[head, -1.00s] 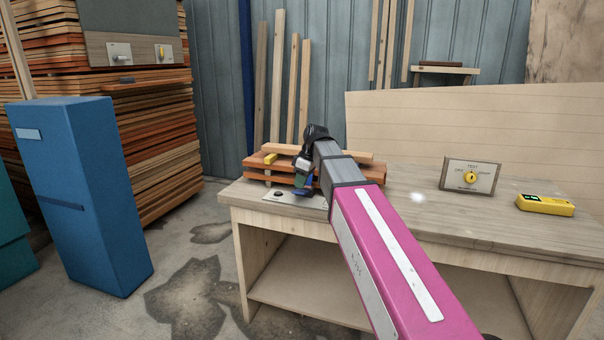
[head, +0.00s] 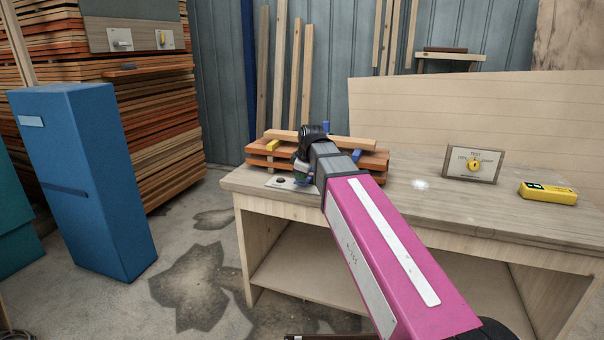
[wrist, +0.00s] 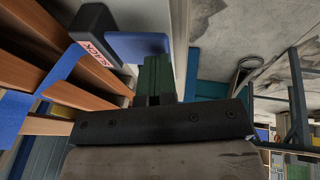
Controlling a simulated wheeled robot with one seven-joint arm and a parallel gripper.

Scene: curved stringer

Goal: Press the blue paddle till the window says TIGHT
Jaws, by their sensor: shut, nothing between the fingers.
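The blue paddle (wrist: 137,45) lies just ahead of my gripper (wrist: 155,72) in the wrist view. Whether the fingertips touch it I cannot tell. My gripper is shut and empty. Beside the paddle is a dark box with a small window (wrist: 95,52) that reads SLACK in red letters, tilted in the picture. A blue strap (wrist: 60,72) runs across the stacked boards. In the head view my gripper (head: 302,172) points down at the bench's left end, and my arm hides much of that spot. The window cannot be read there.
The orange boards (head: 262,159) lie stacked on the bench (head: 400,205), with a plank on top. A small panel with a yellow knob (head: 474,165) and a yellow device (head: 548,193) stand to the right. A blue cabinet (head: 85,180) stands on the floor at left.

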